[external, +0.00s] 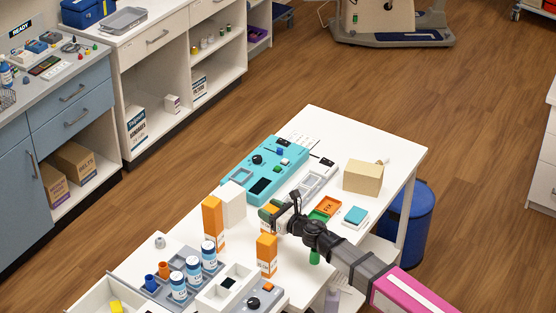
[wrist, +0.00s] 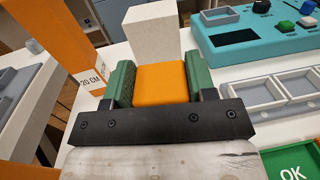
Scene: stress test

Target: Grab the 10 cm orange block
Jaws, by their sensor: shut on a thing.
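My gripper (external: 268,212) is shut on an orange block (wrist: 162,83), which sits between its two green finger pads in the wrist view. Its label is hidden there, so I cannot read its size. A tall orange block (external: 212,222) stands upright to the left of my gripper; in the wrist view this block (wrist: 75,45) reads "20 CM". Another orange block (external: 267,257), shorter than the tall one, stands in front of my gripper; its label is too small to read. I cannot tell whether the held block touches the table.
A white block (external: 234,203) stands just behind the held block. A teal device (external: 250,165), grey trays (external: 318,180), a green-and-orange tray (external: 325,208) and a tan box (external: 362,177) share the white table (external: 325,125). Labelled bottles (external: 193,270) stand at the front left.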

